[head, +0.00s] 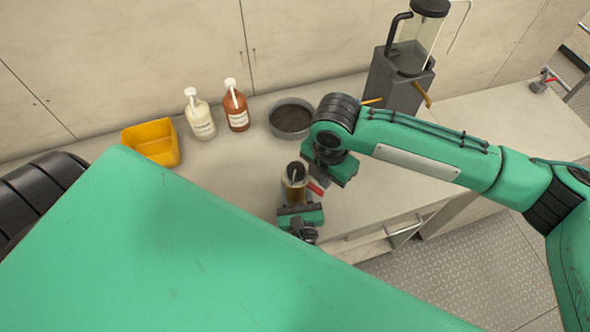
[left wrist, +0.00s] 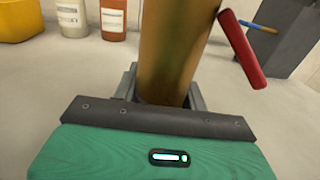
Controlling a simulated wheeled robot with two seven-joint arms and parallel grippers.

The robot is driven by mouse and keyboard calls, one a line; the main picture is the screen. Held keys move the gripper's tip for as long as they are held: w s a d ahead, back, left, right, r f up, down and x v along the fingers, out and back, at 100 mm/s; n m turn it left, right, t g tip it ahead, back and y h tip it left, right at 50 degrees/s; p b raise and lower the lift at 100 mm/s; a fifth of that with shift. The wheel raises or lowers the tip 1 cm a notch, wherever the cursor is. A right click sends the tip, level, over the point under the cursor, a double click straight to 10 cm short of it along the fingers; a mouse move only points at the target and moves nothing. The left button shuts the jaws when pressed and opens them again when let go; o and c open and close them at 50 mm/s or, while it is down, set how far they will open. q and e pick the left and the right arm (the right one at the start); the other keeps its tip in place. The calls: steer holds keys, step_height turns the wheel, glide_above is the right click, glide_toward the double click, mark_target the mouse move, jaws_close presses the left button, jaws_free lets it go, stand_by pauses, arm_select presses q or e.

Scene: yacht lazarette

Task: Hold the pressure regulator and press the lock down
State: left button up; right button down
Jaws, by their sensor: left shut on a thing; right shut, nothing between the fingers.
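The pressure regulator (head: 294,190) is a brass-coloured upright cylinder with a dark top, standing at the front of the counter. In the left wrist view its brass body (left wrist: 175,50) rises between my left fingers. My left gripper (head: 298,205) is shut on it low down, from the front. A red lever (head: 316,188), which looks like the lock, sticks out on the regulator's right side; in the left wrist view the lever (left wrist: 243,50) slants downward to the right. My right gripper (head: 320,178) is shut and empty, close above the lever; I cannot tell whether they touch.
On the counter (head: 225,180) behind stand a yellow bin (head: 152,143), a white bottle (head: 200,117), a brown bottle (head: 236,108) and a grey round pan (head: 291,118). A grey machine with a clear tank (head: 397,85) stands behind my right arm. A drawer handle (head: 405,228) is at the front.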

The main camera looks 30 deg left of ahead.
steer(key=shift+r, duration=2.35)
arm_select(q)
steer(key=o, duration=1.3)
steer(key=shift+c, duration=0.2)
steer(key=v, duration=1.2)
steer(key=shift+d, duration=0.1)
